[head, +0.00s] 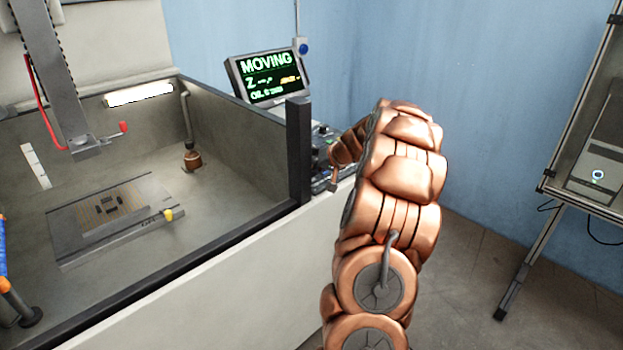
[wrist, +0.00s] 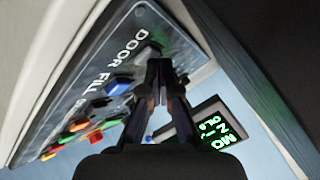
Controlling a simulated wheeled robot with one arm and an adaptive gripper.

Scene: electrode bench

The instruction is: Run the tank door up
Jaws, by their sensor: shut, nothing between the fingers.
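The tank (head: 240,145) is on the left in the head view. Its pale front (head: 215,290) has a dark top edge and a dark corner post (head: 298,150); I see no raised door above that edge. The control panel (head: 323,133) is beside the post, partly hidden by my arm. The wrist view shows the panel (wrist: 75,92) closely, with the words DOOR and FILL and a row of coloured buttons. My gripper (wrist: 160,66) is shut and empty. Its tips are over the DOOR end, close to a greyish button (wrist: 148,51) there; I cannot tell if they touch.
The screen (head: 268,76) reads MOVING in green. Inside the tank are a slotted plate (head: 110,210) and a hanging machine head (head: 88,145). A framed stand (head: 590,130) is at the right, with open floor before it.

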